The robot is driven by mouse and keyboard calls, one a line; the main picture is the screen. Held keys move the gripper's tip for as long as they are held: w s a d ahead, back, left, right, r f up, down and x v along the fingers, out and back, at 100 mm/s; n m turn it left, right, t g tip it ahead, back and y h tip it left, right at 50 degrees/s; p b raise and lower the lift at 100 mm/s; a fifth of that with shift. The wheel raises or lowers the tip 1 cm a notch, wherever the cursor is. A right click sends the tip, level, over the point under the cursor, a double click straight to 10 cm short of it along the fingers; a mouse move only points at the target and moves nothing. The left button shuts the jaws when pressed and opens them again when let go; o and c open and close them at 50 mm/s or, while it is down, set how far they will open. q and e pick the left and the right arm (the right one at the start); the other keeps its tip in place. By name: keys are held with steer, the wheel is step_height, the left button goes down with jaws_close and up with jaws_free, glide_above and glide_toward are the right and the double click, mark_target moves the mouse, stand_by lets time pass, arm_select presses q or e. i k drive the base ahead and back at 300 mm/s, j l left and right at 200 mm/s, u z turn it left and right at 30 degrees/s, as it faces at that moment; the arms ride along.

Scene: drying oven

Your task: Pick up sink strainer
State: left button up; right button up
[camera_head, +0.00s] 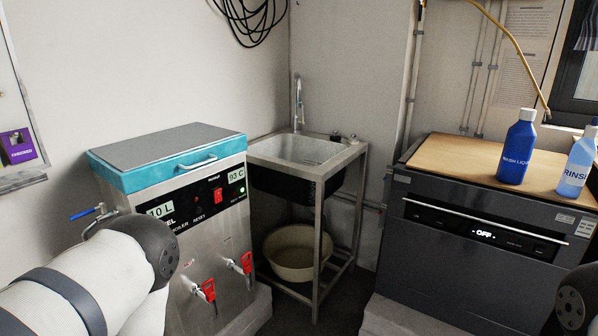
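A metal sink (262,150) in a steel frame stands in the back corner, with a tap (299,103) behind it. A small dark item (335,138) sits on the sink's right back rim; it is too small to tell whether it is the sink strainer. The basin floor is partly hidden by the front rim, and no strainer shows clearly in it. Parts of my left arm show at the lower left and a bit of my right arm at the lower right edge. Neither gripper is in view.
A steel boiler (208,236) with a teal-edged lid (120,178) and red taps stands left of the sink. A dark oven (470,262) stands right, with a blue bottle (517,150) and a rinse bottle (577,165) on top. A basin (296,272) sits under the sink.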

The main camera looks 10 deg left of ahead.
mark_target(353, 141)
steer(key=i+j+z, duration=0.2)
steer(key=i+z, duration=0.2)
steer(key=i+j+z, duration=0.45)
steer(key=i+l, duration=0.1)
